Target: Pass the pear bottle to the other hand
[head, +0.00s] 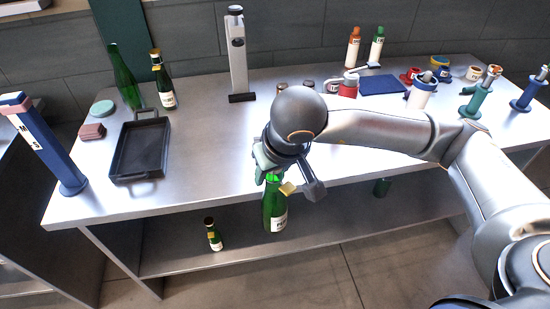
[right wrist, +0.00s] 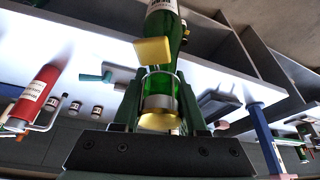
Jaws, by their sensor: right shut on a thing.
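My right gripper (head: 272,172) is shut on the neck of a green bottle (head: 275,211) with a white label, too small to read as pear. The bottle hangs below the gripper, roughly upright, in front of the table's front edge. In the right wrist view the fingers (right wrist: 160,100) close around its neck, with a gold band (right wrist: 160,121) at the mouth end. A yellow tag (head: 287,188) sits beside the neck; it also shows in the right wrist view (right wrist: 153,51). My left gripper is in neither view.
Two green bottles (head: 123,77) (head: 162,84) stand at the back left, near a black tray (head: 142,150). A grey stand (head: 237,60) is at the back.

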